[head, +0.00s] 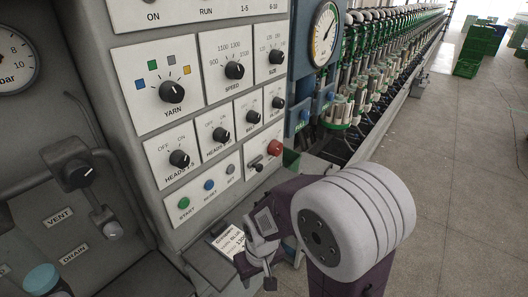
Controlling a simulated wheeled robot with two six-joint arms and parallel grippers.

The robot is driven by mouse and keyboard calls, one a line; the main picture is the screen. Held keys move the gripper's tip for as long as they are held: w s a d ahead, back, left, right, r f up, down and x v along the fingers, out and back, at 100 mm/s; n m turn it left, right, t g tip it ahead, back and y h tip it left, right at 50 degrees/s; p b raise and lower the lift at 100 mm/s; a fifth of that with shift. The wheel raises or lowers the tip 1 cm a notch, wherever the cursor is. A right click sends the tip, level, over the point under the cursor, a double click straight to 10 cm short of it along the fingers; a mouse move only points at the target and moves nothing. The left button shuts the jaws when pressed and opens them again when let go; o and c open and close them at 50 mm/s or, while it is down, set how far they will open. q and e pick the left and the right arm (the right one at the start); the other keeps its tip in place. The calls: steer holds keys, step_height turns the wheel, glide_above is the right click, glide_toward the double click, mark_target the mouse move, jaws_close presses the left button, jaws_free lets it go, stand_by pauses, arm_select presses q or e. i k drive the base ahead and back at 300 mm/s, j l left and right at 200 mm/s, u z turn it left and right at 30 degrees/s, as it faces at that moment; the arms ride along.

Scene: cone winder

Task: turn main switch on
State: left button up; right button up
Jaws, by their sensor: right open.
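The grey control panel (205,175) fills the middle of the head view. No label reading "main switch" is legible. A red round knob (274,147) sits at the panel's lower right, with a small dark lever (256,166) on the plate below and left of it. My right gripper (256,273) is open and empty. It is low in front of the panel, below the red knob and lever and apart from them. My left gripper is not in view.
Black rotary knobs marked YARN (172,91), SPEED (235,70) and SIZE (276,56) sit higher. A green START button (184,202) and blue RESET button (209,185) are lower left. A printed card (228,240) lies on the ledge. Open floor (465,170) is at right.

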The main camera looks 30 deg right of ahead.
mark_target(275, 147)
steer(key=l, duration=0.75)
steer(key=k+l+u, duration=0.1)
steer(key=l, duration=0.65)
